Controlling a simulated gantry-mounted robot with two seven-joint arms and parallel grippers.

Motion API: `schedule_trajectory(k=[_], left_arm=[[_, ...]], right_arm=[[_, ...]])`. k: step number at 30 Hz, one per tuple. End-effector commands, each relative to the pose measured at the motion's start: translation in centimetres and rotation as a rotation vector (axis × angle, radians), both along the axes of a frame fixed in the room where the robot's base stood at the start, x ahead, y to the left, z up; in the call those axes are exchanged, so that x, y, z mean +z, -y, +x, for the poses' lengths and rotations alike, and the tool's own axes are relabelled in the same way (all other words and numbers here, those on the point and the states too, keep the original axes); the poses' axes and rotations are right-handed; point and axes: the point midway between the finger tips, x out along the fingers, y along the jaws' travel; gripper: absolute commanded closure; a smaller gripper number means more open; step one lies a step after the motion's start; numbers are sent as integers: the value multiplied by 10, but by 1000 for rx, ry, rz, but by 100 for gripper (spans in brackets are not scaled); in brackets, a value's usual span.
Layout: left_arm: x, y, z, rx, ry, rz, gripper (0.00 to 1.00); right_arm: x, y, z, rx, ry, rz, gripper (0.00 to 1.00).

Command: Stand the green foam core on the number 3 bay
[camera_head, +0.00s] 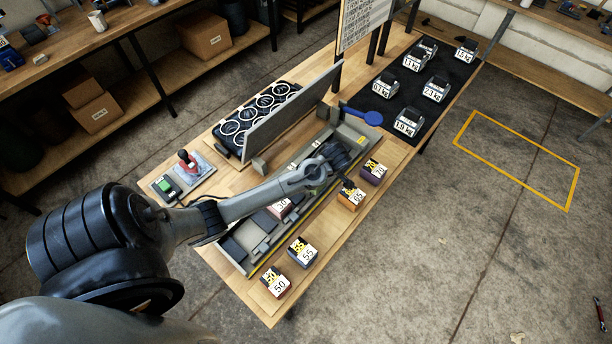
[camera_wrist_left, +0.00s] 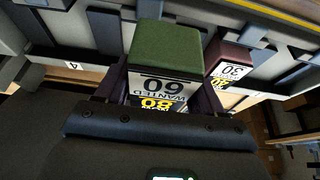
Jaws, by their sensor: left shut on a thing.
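The green foam core (camera_wrist_left: 165,52) is in the left wrist view, with a white label reading 60 WANTED and a yellow 80 tag. My left gripper (camera_wrist_left: 163,98) is shut on it, one dark finger on each side. A maroon core marked 30 (camera_wrist_left: 231,62) stands just right of it. A bay plate numbered 4 (camera_wrist_left: 72,66) shows at left; I cannot make out a number 3. In the head view my left gripper (camera_head: 338,160) is over the long grey bay tray (camera_head: 236,250), and the green core is hidden. My right gripper is not in view.
Cores marked 50 (camera_head: 276,282), 55 (camera_head: 302,252), one orange (camera_head: 351,196) and 70 (camera_head: 373,172) stand along the table's front edge. An upright grey panel (camera_head: 295,108) stands behind the tray. A blue paddle (camera_head: 372,118) lies near its far end.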

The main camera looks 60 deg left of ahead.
Motion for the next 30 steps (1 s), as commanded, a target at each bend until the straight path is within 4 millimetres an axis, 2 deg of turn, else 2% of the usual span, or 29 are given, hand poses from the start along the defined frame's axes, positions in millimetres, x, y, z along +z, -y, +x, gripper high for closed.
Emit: schedule_trajectory(k=[3,10,17,24,30], left_arm=[[-14,-24,1,3,-2,-2,69],[-31,-53,3,0,0,-1,69],[-41,-59,3,0,0,-1,69],[-69,-59,3,-1,0,0,69],[-75,-59,3,-1,2,1,69]], right_arm=[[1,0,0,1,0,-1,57],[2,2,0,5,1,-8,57],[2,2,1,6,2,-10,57],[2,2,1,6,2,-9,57],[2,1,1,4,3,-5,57]])
